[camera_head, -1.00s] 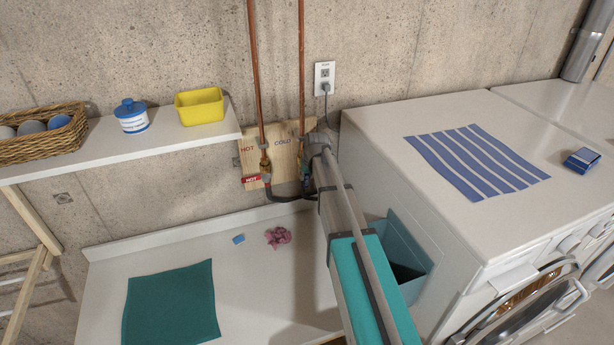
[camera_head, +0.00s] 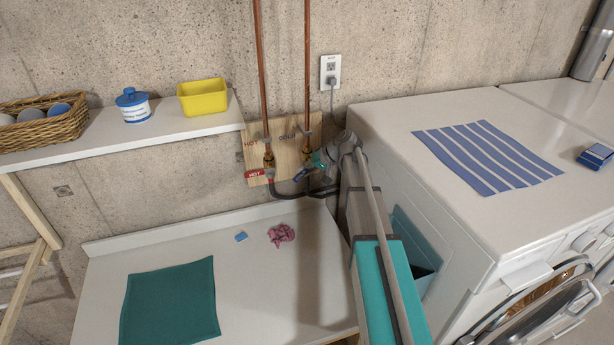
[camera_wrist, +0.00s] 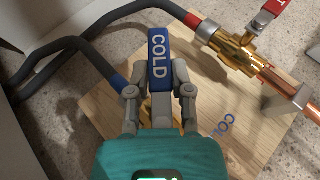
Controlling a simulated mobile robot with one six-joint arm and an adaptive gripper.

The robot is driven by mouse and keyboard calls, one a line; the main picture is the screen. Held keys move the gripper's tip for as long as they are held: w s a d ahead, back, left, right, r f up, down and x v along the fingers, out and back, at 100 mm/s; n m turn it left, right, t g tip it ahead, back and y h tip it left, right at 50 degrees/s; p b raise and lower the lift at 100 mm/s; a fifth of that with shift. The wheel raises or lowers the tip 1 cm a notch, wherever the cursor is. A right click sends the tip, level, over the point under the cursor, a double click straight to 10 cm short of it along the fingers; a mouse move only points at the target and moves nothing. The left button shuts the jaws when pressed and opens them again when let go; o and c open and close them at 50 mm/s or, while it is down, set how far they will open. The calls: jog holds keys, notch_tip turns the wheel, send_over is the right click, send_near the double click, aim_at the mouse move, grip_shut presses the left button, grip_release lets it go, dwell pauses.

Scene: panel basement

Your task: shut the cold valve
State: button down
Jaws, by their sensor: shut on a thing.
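The cold valve's blue handle, marked COLD (camera_wrist: 158,55), stands between the two grey fingers of my gripper (camera_wrist: 160,82) in the wrist view. My gripper is shut on it. In the head view the blue handle (camera_head: 301,174) slants to the lower left, at an angle to its upright copper pipe (camera_head: 307,80). My gripper (camera_head: 311,168) reaches it from the right. The cold valve's brass body is mostly hidden behind my gripper. The hot valve has a red handle (camera_head: 255,175) lying crosswise to its pipe.
A wooden board (camera_head: 254,152) backs both valves. Dark hoses (camera_wrist: 60,60) curve close by. A white shelf (camera_head: 165,131) with a yellow tub (camera_head: 202,97) is left. A washing machine (camera_head: 400,125) stands right. The white counter below holds a teal cloth (camera_head: 170,300) and pink rag (camera_head: 281,234).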

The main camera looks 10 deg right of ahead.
jog(key=shift+a+r+y+b, duration=0.25)
jog(key=shift+y+b, duration=0.3)
jog(key=shift+y, duration=0.35)
jog(key=c, duration=0.5)
grip_release()
jog(key=shift+h+p, duration=0.3)
jog(key=shift+p, duration=0.1)
